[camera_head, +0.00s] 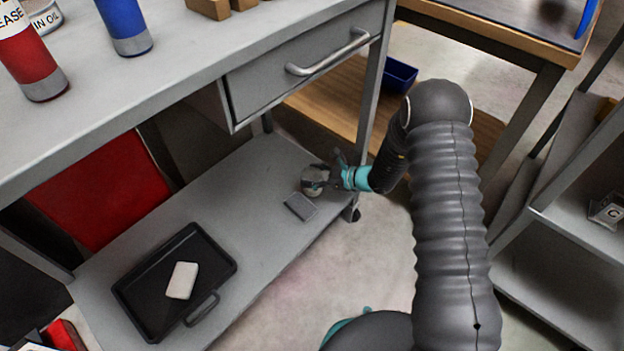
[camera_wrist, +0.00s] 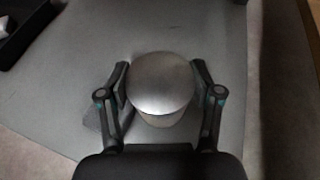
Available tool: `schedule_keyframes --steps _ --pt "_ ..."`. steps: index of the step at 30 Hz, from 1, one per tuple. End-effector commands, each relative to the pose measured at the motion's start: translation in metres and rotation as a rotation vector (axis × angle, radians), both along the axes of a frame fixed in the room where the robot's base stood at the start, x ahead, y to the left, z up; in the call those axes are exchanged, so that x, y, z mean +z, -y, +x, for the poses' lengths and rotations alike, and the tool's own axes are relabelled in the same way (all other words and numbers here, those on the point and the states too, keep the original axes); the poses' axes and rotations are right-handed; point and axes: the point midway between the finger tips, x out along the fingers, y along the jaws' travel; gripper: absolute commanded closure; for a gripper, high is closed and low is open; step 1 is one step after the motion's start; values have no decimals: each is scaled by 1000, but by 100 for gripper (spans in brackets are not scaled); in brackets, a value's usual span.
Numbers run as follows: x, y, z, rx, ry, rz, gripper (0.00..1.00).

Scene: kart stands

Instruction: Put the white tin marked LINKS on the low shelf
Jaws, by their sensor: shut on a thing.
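A small round tin (camera_head: 314,180) is held in my gripper (camera_head: 322,177) over the right end of the grey low shelf (camera_head: 250,185). In the wrist view the tin (camera_wrist: 160,83) shows its round metallic top between the two fingers of my gripper (camera_wrist: 160,88), which are shut on its sides. No LINKS marking can be read on it. The shelf (camera_wrist: 75,85) lies below it in the wrist view. I cannot tell whether the tin's base touches the shelf.
A small grey block (camera_head: 300,206) lies on the shelf close to the tin. A black tray (camera_head: 135,290) with a white block (camera_head: 182,280) sits at the shelf's left part. The drawer (camera_head: 300,65) and worktop (camera_head: 190,75) overhang the shelf. Bare shelf lies between tray and tin.

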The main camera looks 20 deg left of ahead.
Motion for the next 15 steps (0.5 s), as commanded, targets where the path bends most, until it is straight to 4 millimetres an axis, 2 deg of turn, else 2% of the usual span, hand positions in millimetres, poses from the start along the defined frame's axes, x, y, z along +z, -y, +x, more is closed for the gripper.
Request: schedule_keyframes --steps 1,4,15 --pt "-9 0 -1 1 -3 0 85" --pt "-17 0 0 1 -1 0 85" --pt "-22 -1 0 1 0 1 85"
